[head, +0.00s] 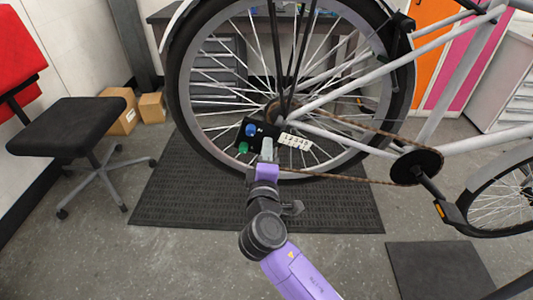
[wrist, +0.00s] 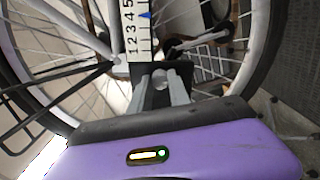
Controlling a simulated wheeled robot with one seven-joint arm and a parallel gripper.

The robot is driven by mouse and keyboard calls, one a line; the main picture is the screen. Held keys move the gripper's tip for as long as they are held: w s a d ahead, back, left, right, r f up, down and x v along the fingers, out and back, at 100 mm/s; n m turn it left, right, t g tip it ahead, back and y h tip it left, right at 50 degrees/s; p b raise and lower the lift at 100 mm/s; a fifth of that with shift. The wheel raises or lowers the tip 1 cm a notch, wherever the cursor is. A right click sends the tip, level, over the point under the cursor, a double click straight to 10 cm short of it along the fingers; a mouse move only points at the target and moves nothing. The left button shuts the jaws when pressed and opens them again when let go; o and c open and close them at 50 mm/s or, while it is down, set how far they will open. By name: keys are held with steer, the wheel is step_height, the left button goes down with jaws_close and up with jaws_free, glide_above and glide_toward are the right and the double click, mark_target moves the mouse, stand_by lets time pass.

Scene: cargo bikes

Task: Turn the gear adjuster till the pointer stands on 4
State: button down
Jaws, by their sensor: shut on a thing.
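The white scale plate (head: 295,141) with the figures 1 to 5 is mounted by the rear wheel hub in the head view. It also shows at the top of the wrist view (wrist: 131,48). A small blue pointer (wrist: 146,15) lies beside the upper figures there, close to the 4; I cannot tell if it is exactly on it. My gripper (head: 267,148) is at the plate's left end. In the wrist view its two grey fingers (wrist: 165,90) are shut on the round grey gear adjuster (wrist: 160,77), whose sides they partly hide.
A black box with a blue button (head: 250,130) and a green button (head: 243,147) sits just left of my gripper. The spoked rear wheel (head: 188,118), chain (head: 335,179) and frame are close around. A black stool (head: 80,125) stands at left on open floor.

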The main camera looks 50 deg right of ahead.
steer(key=shift+f, duration=0.1)
stand_by(0.3)
steer(key=c, duration=1.2)
jaws_free()
steer(key=shift+c, duration=0.2)
steer(key=shift+a, duration=0.15)
steer(key=v, duration=0.7)
steer(key=shift+s+a, duration=0.2)
steer(key=shift+s, duration=0.05)
